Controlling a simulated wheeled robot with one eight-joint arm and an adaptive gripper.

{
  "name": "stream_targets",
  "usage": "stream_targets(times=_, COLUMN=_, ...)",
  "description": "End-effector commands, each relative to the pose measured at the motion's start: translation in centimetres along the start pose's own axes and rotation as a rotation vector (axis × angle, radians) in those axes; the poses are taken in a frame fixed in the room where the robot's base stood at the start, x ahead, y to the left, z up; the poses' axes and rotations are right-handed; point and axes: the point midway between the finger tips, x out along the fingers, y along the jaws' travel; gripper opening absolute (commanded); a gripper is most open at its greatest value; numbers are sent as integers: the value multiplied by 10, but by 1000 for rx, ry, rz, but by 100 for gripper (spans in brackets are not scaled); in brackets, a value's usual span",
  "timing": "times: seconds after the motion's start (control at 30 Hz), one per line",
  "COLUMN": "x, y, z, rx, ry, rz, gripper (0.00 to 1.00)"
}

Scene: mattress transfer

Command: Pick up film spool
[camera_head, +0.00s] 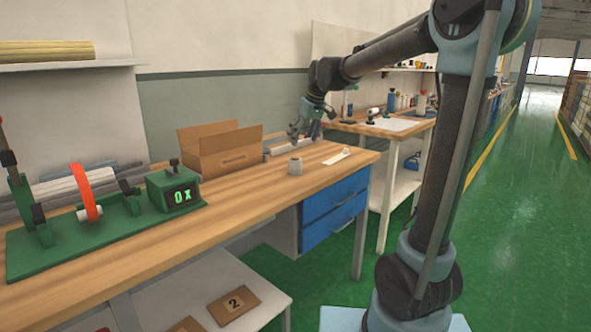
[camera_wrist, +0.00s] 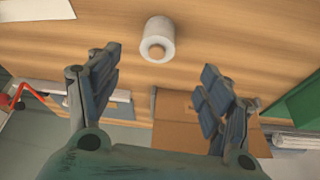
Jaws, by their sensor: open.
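The film spool looks like a small white roll with a brown core. It stands on the wooden workbench (camera_head: 250,193), right of the cardboard box, in the head view (camera_head: 295,166). In the wrist view the film spool (camera_wrist: 158,36) lies at top centre, just beyond the gap between the fingers. My gripper (camera_head: 305,132) is above the bench near the spool, pointing down. In the wrist view my gripper (camera_wrist: 160,62) has its fingers spread wide with nothing between them. It is apart from the spool.
An open cardboard box (camera_head: 222,150) stands behind and left of the spool. A green machine (camera_head: 110,215) with a "0 x" display fills the bench's left end. A small white item (camera_head: 338,156) lies to the right. Blue drawers (camera_head: 335,208) are below. Bench around the spool is clear.

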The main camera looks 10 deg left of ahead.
Motion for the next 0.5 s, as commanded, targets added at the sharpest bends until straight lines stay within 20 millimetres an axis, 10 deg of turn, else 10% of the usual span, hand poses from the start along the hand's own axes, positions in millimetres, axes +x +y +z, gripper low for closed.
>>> stream_targets(times=0.5, x=80, y=0, z=1, rx=-1, ry=0, rz=0, gripper=73)
